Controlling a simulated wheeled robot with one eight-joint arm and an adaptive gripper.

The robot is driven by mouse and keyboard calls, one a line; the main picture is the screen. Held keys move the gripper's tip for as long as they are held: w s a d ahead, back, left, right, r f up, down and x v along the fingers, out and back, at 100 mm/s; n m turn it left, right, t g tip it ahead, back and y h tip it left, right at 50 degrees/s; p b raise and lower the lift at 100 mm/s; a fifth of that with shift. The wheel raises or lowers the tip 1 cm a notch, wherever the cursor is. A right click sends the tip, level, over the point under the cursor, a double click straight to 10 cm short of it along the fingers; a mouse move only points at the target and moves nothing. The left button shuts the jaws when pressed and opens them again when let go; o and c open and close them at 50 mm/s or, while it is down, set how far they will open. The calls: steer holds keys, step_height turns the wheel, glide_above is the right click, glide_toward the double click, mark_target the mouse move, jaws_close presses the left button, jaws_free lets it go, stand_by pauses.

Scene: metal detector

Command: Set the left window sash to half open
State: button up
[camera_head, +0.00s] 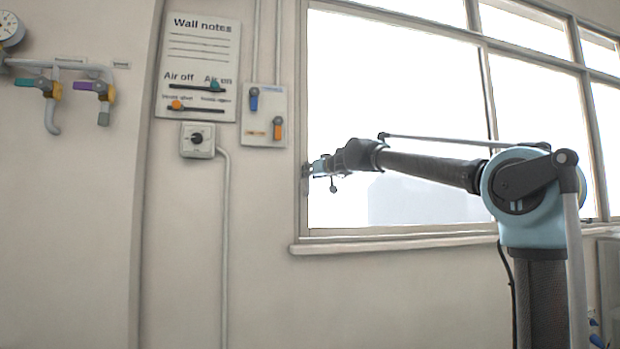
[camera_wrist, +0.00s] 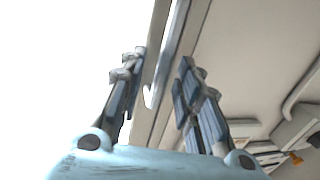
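The left window sash (camera_head: 410,100) is a large bright pane in a beige frame, left of the upright bar. I cannot tell for sure how far it is open. My gripper (camera_head: 309,172) is at the left edge of this window, about halfway up. In the wrist view my gripper (camera_wrist: 163,65) has its two blue-padded fingers spread apart. The window frame's upright edge (camera_wrist: 158,40) and a pale metal strip (camera_wrist: 168,60), possibly a handle, show between the fingers. A gap shows on each side, and I cannot tell whether either finger touches.
A window sill (camera_head: 400,243) runs below the glass. Left of the window are a small panel with blue and orange levers (camera_head: 264,117), a "Wall notes" board (camera_head: 198,50), a rotary switch box (camera_head: 197,140) and a pipe (camera_head: 225,250). Valves (camera_head: 100,88) are at the far left.

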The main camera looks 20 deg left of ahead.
steer(key=shift+x, duration=0.9)
steer(key=shift+c, duration=0.2)
steer(key=shift+a, duration=0.1)
jaws_close()
